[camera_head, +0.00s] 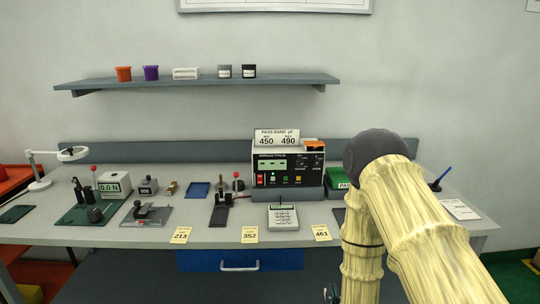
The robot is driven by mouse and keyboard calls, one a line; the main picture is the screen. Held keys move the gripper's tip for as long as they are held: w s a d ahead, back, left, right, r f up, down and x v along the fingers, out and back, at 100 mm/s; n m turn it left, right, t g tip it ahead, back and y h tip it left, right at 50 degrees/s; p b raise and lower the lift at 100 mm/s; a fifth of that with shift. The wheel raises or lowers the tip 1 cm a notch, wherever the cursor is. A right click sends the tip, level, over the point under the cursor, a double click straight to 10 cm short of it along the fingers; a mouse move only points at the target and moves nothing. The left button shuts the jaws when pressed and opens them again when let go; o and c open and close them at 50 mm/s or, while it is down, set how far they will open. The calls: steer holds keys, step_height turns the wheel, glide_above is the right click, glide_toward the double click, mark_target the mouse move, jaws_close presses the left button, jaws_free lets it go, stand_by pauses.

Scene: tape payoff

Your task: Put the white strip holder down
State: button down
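I cannot pick out a white strip holder for certain in the head view. A small white labelled box (186,73) stands on the wall shelf, but I cannot tell whether it is the holder. My arm, in a cream cover with a dark grey joint, rises at the right and bends down out of the bottom of the picture. My gripper is not in view, so whether it holds anything is hidden. A small dark part shows at the bottom edge beside the arm, too cut off to identify.
The grey workbench (345,213) carries a meter unit (288,168), a keypad device (293,216), a green box (338,178), a blue tray (198,190), a lamp (40,184) and several small fixtures. Yellow number tags (250,234) line its front edge. My arm hides part of the bench's right side.

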steer(key=shift+s+f, duration=0.1)
stand_by(0.3)
steer(key=w+d+r+b, duration=0.1)
steer(key=w+d+r, duration=0.3)
steer(key=r, duration=0.5)
steer(key=w+d+r+b, duration=0.2)
steer(key=w+d+r, duration=0.2)
steer(key=r, duration=0.5)
steer(key=shift+w+d+r+y, duration=0.15)
steer(key=shift+w+d+y, duration=0.2)
steer(key=shift+w, duration=0.9)
steer(key=w, duration=0.5)
steer(key=w+f+p, duration=0.1)
steer(key=w, duration=0.3)
steer(key=w+p, duration=0.1)
steer(key=w, duration=0.4)
steer(key=shift+w+d+f, duration=0.2)
steer(key=shift+w+d, duration=0.1)
steer(key=shift+w, duration=0.05)
steer(key=shift+w+f+p, duration=0.25)
steer(key=shift+w+f, duration=0.1)
steer(key=shift+f, duration=0.35)
steer(key=shift+w+f+p, duration=0.25)
steer(key=shift+w+f, duration=0.05)
steer(key=shift+f, duration=0.65)
